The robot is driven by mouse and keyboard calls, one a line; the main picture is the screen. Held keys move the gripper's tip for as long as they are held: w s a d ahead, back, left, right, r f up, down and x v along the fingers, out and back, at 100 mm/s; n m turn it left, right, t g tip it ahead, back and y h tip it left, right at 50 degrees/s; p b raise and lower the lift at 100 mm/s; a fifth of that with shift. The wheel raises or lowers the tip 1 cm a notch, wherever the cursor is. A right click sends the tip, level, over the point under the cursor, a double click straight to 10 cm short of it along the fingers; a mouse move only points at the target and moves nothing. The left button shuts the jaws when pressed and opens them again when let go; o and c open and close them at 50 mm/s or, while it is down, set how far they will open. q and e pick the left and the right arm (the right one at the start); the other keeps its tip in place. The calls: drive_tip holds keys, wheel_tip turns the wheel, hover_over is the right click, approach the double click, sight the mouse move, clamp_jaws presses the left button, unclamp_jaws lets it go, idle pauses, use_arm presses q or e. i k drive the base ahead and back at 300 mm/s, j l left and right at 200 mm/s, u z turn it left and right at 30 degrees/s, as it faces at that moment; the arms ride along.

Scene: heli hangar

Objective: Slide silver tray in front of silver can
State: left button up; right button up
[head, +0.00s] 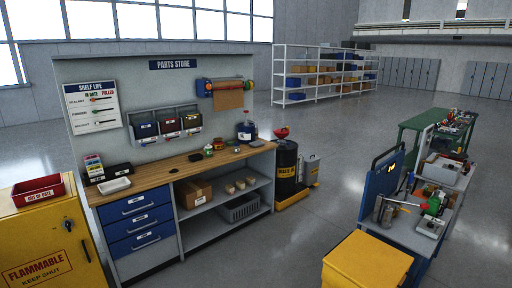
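Neither of my grippers is in view. On the blue workbench cart (398,232) at the right, a grey-silver can-like cylinder (387,216) stands upright near the left edge, close to the blue back panel. A pale, flat tray-like piece (431,229) lies at the right of the same cart top, apart from the can, beside a green and red item (433,205). It is too small to tell whether it is the silver tray. Another pale shallow tray (115,186) lies on the wooden counter at the left.
A yellow box (366,262) stands in front of the cart. A yellow flammable cabinet (52,240) with a red bin (38,190) is at far left. A black drum (287,163) stands beside the parts counter (180,168). The floor between counter and cart is clear.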

sight(257, 143)
drive_tip(key=i+j+u, duration=0.35)
drive_tip(key=i+u, duration=0.75)
drive_tip(key=i, duration=0.2)
drive_tip(key=i+z, duration=0.2)
drive_tip(key=i, duration=0.3)
drive_tip(key=i+j+z, duration=0.15)
drive_tip(key=i, duration=0.35)
drive_tip(key=i+j+z, duration=0.2)
drive_tip(key=i, duration=0.3)
drive_tip(key=i+l+z, duration=0.2)
drive_tip(key=z, duration=0.25)
drive_tip(key=i+z, duration=0.75)
drive_tip(key=z, duration=0.15)
drive_tip(key=i+j+z, duration=0.1)
drive_tip(key=i+z, duration=0.2)
drive_tip(key=z, duration=0.15)
